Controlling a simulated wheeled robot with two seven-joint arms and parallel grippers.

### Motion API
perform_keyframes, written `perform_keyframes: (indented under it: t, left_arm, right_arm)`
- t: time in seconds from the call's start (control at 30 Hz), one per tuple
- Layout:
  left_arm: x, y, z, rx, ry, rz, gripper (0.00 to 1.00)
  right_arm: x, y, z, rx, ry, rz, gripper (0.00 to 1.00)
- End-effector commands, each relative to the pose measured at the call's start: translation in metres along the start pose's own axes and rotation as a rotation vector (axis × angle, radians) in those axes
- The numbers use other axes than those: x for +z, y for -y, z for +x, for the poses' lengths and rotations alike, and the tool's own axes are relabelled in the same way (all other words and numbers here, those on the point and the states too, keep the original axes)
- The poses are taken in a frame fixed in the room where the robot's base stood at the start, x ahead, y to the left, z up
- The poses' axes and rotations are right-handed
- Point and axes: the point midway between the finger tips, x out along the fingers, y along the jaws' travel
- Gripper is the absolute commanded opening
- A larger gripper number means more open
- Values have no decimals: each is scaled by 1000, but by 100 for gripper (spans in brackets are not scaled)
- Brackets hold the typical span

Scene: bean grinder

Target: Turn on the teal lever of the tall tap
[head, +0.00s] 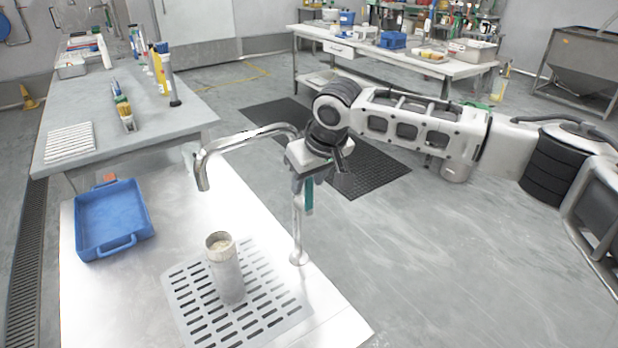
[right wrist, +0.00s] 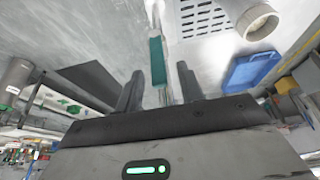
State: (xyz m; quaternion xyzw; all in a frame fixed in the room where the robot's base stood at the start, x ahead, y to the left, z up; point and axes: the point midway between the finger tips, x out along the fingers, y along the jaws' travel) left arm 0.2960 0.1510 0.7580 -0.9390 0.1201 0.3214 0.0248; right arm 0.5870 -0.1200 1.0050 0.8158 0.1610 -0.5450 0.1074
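The tall tap (head: 297,232) stands at the right edge of the steel counter, its curved metal spout (head: 228,143) reaching left. Its teal lever (head: 308,196) hangs upright just below my right gripper (head: 306,178). In the right wrist view the teal lever (right wrist: 157,62) shows between the two dark fingers of my right gripper (right wrist: 160,85), with a gap on both sides. The fingers are apart; I see no clear contact. The gripper hides the tap's upper post in the head view. My left gripper is not in view.
A pale cylinder (head: 226,275) with an open top stands on the slotted drain plate (head: 186,318). A blue tray (head: 112,212) lies at the counter's left. A grey bench (head: 90,112) with bottles stands behind.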

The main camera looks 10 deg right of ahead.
Motion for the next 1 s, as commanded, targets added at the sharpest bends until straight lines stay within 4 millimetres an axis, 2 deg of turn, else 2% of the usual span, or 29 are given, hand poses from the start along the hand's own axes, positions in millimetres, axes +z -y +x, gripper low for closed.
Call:
perform_keyframes:
  t: [0.33, 0.47, 0.5, 0.77, 1.0]
  left_arm:
    - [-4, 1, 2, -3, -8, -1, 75]
    - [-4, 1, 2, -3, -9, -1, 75]
    - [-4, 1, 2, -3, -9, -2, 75]
    - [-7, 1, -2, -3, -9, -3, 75]
    - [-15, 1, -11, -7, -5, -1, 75]
  right_arm:
    - [0, 0, 4, 1, 0, 0, 38]
    - [0, 0, 4, 0, 0, 0, 2]
    - [0, 0, 4, 0, 0, 0, 0]
    - [0, 2, 2, 14, 0, -6, 0]
    - [-1, 12, 1, 110, 2, -49, 0]
